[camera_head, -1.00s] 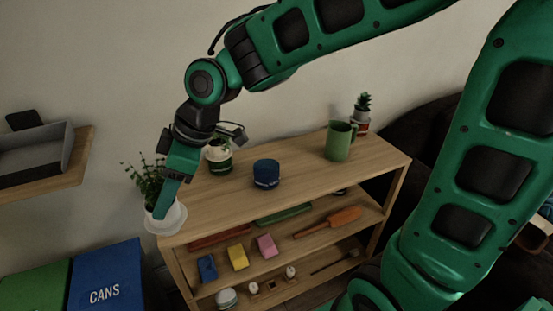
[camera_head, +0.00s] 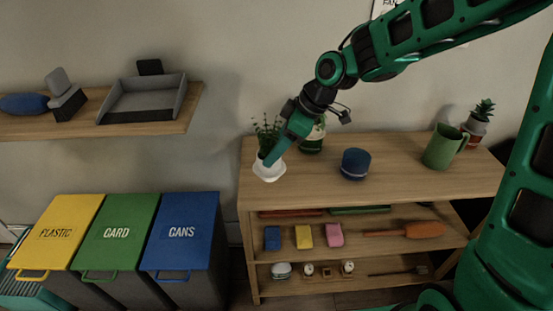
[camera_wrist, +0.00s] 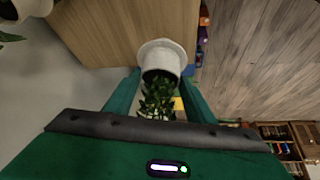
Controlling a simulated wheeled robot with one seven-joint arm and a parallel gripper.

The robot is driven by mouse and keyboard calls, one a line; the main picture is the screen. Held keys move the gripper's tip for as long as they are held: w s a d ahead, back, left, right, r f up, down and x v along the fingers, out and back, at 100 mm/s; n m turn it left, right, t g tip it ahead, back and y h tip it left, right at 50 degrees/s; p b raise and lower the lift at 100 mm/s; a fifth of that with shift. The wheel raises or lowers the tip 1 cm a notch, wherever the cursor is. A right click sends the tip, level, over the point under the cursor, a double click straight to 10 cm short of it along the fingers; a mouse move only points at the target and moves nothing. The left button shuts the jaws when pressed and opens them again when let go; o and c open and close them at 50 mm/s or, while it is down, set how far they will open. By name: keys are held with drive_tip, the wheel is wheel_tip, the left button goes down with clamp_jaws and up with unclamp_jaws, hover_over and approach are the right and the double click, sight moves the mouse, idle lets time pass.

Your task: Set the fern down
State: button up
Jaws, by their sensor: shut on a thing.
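The fern (camera_head: 268,133) is a leafy green plant in a white pot (camera_head: 268,168). My gripper (camera_head: 271,160) is shut on the pot, which shows over the left end of the wooden shelf unit's top (camera_head: 310,182). In the wrist view the pot (camera_wrist: 162,55) is between the two green fingers (camera_wrist: 158,92), with the leaves toward the palm. There the pot overlaps the edge of the wooden top (camera_wrist: 110,35). I cannot tell whether the pot touches the top.
A dark green pot (camera_head: 312,140), a blue container (camera_head: 355,164), a green mug (camera_head: 443,148) and a small potted plant (camera_head: 477,122) stand on the top. Lower shelves hold sponges and brushes. Yellow, green and blue bins (camera_head: 182,235) stand left. A wall shelf (camera_head: 185,112) holds a grey tray.

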drive_tip(key=shift+w+d+f, duration=0.2)
drive_tip(key=shift+w+f, duration=0.15)
drive_tip(key=shift+w, duration=0.1)
drive_tip(key=shift+f, duration=1.95)
drive_tip(key=o, duration=1.6)
drive_tip(key=shift+f, duration=0.1)
drive_tip(key=v, duration=1.2)
